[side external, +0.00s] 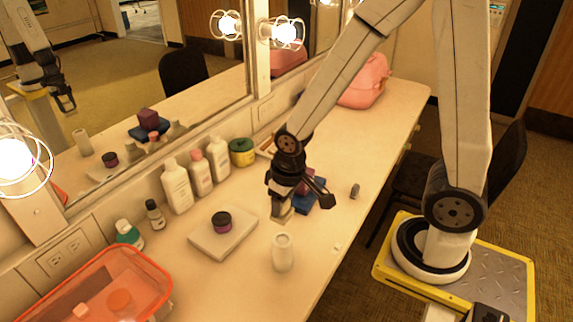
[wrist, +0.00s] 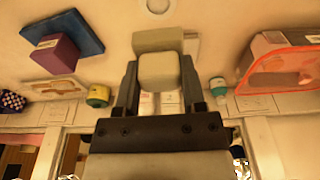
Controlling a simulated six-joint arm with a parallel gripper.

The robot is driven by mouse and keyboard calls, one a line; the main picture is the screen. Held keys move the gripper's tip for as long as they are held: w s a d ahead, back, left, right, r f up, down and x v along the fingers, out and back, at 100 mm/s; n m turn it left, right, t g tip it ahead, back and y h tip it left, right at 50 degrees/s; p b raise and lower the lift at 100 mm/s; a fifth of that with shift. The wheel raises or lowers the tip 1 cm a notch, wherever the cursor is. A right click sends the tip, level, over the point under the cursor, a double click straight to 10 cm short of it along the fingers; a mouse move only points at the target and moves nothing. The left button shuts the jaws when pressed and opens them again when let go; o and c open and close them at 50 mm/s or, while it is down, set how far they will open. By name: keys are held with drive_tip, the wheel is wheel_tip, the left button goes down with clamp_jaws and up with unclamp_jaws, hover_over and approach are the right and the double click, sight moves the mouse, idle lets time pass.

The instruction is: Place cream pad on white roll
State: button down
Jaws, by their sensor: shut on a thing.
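The cream pad (side external: 281,216) is held in the jaws of my gripper (side external: 284,202), above the counter. In the wrist view the pad (wrist: 158,70) sits between the two fingers of my gripper (wrist: 158,82), which are shut on it. The white roll (side external: 283,252) stands upright on the counter, nearer the side camera than the pad and apart from it. Its round top (wrist: 158,5) shows at the top edge of the wrist view.
A pale slab (side external: 205,241) bearing a dark jar (side external: 221,221) lies to the left. A blue block (side external: 312,204) with a purple cube (wrist: 55,53) on it is just behind my gripper. Several bottles line the mirror. A coral bin (side external: 120,263) stands at front left.

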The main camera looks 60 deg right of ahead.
sight(282, 216)
drive_tip(key=shift+f, duration=1.95)
drive_tip(key=shift+f, duration=1.8)
drive_tip(key=shift+f, duration=0.15)
drive_tip(key=shift+c, duration=0.9)
unclamp_jaws()
drive_tip(key=shift+s+r, duration=0.3)
drive_tip(key=shift+r, duration=1.75)
drive_tip(key=shift+s+r, duration=0.3)
drive_tip(key=shift+r, duration=1.75)
drive_tip(key=shift+s+r, duration=0.3)
drive_tip(key=shift+r, duration=1.75)
